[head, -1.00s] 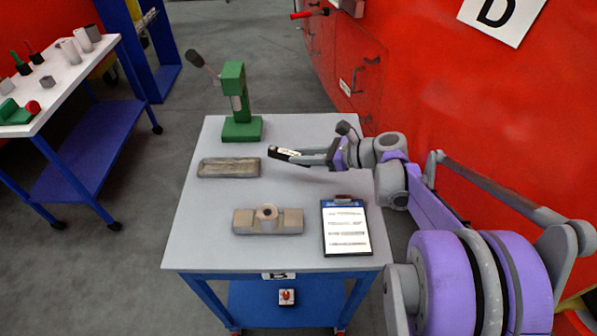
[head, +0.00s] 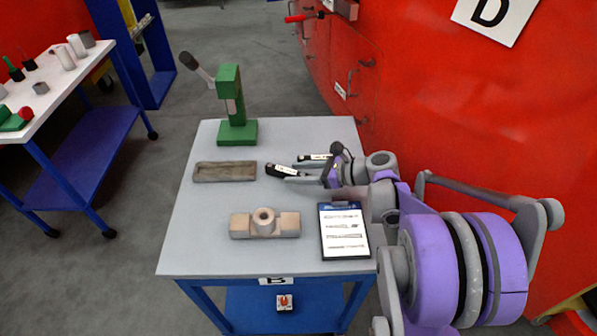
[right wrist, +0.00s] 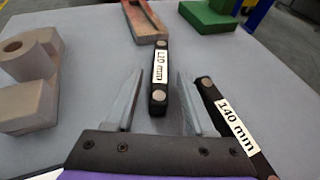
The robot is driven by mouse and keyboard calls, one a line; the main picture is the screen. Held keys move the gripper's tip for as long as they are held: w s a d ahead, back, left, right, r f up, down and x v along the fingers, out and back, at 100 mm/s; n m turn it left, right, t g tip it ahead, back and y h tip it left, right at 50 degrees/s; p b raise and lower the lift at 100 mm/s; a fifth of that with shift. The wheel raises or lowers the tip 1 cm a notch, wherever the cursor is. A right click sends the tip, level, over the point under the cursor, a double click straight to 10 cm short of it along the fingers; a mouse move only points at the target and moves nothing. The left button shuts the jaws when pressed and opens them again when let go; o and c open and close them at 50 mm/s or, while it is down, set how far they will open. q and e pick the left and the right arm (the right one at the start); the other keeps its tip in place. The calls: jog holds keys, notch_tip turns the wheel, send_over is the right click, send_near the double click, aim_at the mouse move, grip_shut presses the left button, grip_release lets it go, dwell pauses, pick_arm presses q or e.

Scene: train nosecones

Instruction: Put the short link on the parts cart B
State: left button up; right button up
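The short link, a black bar labelled 120 mm (right wrist: 159,67), appears to lie on the grey top of parts cart B (head: 195,240); in the head view the link (head: 282,170) is right of the tray. My right gripper (head: 298,169) is open just right of the link. In the right wrist view, the fingertips (right wrist: 158,78) stand apart on both sides of its near end, with gaps visible. A longer black link labelled 140 mm (right wrist: 232,125) lies beside the right finger; it shows partly behind the gripper in the head view (head: 315,157). My left gripper is out of view.
A green press (head: 236,130) stands at the cart's back, with a shallow tray (head: 224,171) in front. A tan block with a ring (head: 264,222) and a clipboard (head: 344,230) occupy the front. A white-topped cart (head: 60,90) stands left; a red wall (head: 470,110) right.

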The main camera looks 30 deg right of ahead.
jog(key=shift+r, duration=0.2)
jog(key=shift+s+d+r, duration=0.15)
jog(key=shift+s+d, duration=0.05)
jog(key=p+v, duration=0.1)
jog(key=v, duration=1)
jog(key=shift+s+r, duration=0.1)
jog(key=shift+s, duration=0.1)
jog(key=shift+d, duration=0.1)
